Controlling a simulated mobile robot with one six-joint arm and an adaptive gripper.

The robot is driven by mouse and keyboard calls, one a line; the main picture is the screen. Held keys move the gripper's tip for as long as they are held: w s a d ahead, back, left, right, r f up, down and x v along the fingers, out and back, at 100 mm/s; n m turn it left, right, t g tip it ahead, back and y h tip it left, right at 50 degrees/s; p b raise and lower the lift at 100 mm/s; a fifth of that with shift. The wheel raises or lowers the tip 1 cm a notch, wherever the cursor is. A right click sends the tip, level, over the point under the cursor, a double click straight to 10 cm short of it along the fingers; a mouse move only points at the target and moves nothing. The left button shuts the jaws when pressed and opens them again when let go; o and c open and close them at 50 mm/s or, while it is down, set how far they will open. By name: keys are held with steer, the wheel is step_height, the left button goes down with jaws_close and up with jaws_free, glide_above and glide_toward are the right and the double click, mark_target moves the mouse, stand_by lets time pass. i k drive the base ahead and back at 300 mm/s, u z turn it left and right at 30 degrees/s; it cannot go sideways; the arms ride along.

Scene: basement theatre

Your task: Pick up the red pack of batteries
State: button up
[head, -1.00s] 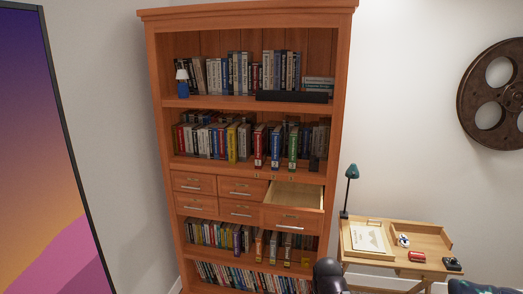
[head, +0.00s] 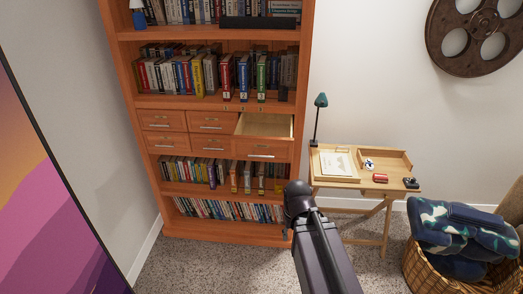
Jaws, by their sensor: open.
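A small red pack (head: 380,178), which looks like the pack of batteries, lies on the small wooden desk (head: 345,183) to the right of the bookcase. It is too small to read. Part of my dark arm reaches up from the bottom middle and ends in a rounded joint left of the desk's front. My gripper itself cannot be made out. Nothing of mine touches the red pack.
Around the pack are a dark gadget (head: 411,183), a white-and-blue item (head: 369,164), a framed sheet (head: 335,163) and a green lamp (head: 320,104). A bookcase (head: 118,95) has an open drawer (head: 263,126). A basket (head: 432,279) with cloth stands right. Carpet is clear at lower left.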

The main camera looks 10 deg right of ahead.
mark_target(377, 178)
steer(key=k, duration=0.65)
steer(key=u, duration=0.35)
steer(key=i, duration=1.2)
steer(key=z, duration=0.5)
steer(key=i, duration=0.55)
steer(key=z, duration=0.4)
